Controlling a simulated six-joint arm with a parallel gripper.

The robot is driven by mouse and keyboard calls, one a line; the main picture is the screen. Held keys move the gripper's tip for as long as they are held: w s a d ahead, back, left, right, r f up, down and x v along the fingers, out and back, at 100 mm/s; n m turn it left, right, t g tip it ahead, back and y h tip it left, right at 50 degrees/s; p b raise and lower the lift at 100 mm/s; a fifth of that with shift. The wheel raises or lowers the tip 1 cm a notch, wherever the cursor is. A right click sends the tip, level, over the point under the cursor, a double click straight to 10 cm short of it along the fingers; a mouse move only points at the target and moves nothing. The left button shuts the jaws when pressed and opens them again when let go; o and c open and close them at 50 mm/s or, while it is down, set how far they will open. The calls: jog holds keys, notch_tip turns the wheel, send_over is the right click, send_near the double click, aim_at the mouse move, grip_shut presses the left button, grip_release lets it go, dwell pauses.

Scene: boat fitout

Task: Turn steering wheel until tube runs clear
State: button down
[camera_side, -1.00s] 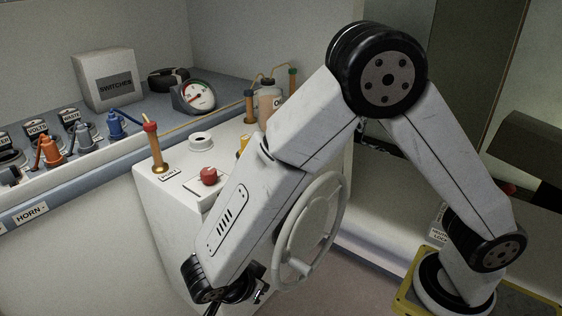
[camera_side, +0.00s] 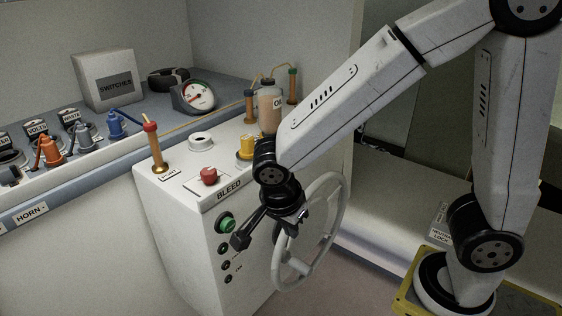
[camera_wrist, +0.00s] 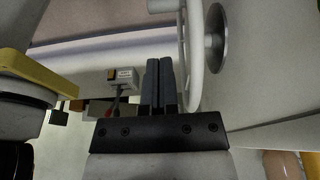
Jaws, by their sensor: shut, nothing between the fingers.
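The pale grey steering wheel (camera_side: 338,225) stands on the right side of the white console. It also shows nearly edge-on in the wrist view (camera_wrist: 194,60), with a peg (camera_wrist: 163,5) on its rim. My gripper (camera_side: 303,215) is shut and empty, in front of the upper left part of the wheel. In the wrist view my two fingers (camera_wrist: 158,85) lie together just left of the rim; I cannot tell whether they touch it. A thin amber tube (camera_side: 205,126) runs between the port fitting (camera_side: 152,140) and the fittings at the back. The tube's contents are too small to judge.
A bottle (camera_side: 269,105) and a yellow cap (camera_side: 246,146) stand behind my wrist. A red knob (camera_side: 208,176) and a green button (camera_side: 226,223) are on the console. A gauge (camera_side: 195,96) sits on the shelf. Floor is free below the wheel.

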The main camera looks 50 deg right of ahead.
aim_at(302, 266)
jog(key=shift+s+d+r, duration=0.1)
jog(key=shift+d+r, duration=0.1)
jog(key=shift+f, duration=0.15)
jog(key=shift+x, duration=6.9)
jog(key=shift+a, duration=0.1)
jog(key=shift+f, duration=0.1)
jog(key=f, duration=0.2)
jog(key=a+f, duration=0.1)
jog(key=f, duration=0.2)
jog(key=shift+a+r, duration=0.1)
